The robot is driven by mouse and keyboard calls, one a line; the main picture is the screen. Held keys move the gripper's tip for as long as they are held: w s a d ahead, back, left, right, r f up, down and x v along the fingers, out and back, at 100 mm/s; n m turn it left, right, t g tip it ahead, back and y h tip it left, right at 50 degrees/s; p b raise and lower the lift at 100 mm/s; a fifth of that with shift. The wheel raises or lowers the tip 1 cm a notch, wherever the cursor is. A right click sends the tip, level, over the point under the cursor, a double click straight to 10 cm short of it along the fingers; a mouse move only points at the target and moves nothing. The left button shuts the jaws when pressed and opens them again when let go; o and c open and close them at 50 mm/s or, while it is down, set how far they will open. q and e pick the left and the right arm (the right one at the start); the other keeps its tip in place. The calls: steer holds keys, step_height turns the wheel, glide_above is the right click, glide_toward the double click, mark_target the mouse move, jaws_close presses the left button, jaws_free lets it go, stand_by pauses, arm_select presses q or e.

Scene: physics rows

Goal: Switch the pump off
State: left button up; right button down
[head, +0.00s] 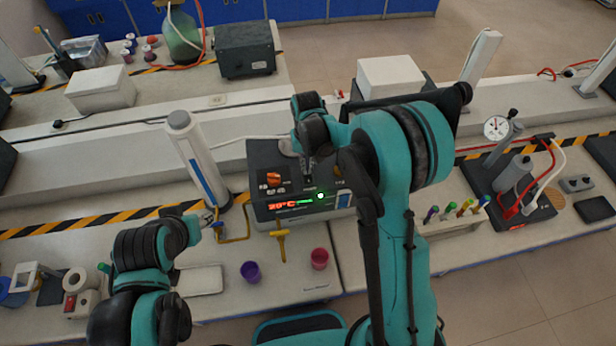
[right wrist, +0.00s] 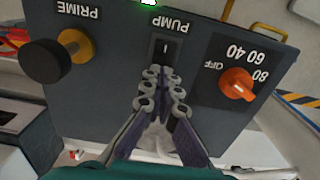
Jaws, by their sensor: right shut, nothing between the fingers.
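The pump unit is a dark box (head: 262,158) with a red-lit temperature display (head: 285,206) and a lit green lamp (head: 320,196). In the right wrist view, its top panel has a black rocker switch (right wrist: 164,50) marked PUMP, with a white line on it. My right gripper (right wrist: 163,84) is shut and empty, its tips just beside the switch; I cannot tell whether they touch it. In the head view, the right gripper (head: 304,168) is over the box, and my arm hides part of the panel.
Beside the switch are an orange dial (right wrist: 238,84) and a black PRIME knob (right wrist: 57,60).

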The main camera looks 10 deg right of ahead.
steer(key=shift+f+b, duration=0.3)
steer(key=shift+f, duration=0.05)
steer(key=shift+r, duration=0.1)
steer(key=shift+r+p, duration=2.05)
steer(key=shift+r, duration=1.4)
steer(key=s+d+f+t+b, duration=0.3)
steer(key=s+f+b, duration=0.2)
steer(key=s+b, duration=0.5)
steer(key=s+d+f+t+b, duration=0.3)
steer(key=s+f+t+b, duration=0.1)
steer(key=s+b, duration=0.6)
steer(key=f+b, duration=0.1)
steer(key=b, duration=0.2)
steer(key=shift+s+d+f, duration=0.25)
steer(key=shift+s+f, duration=0.05)
steer(key=shift+f, duration=0.1)
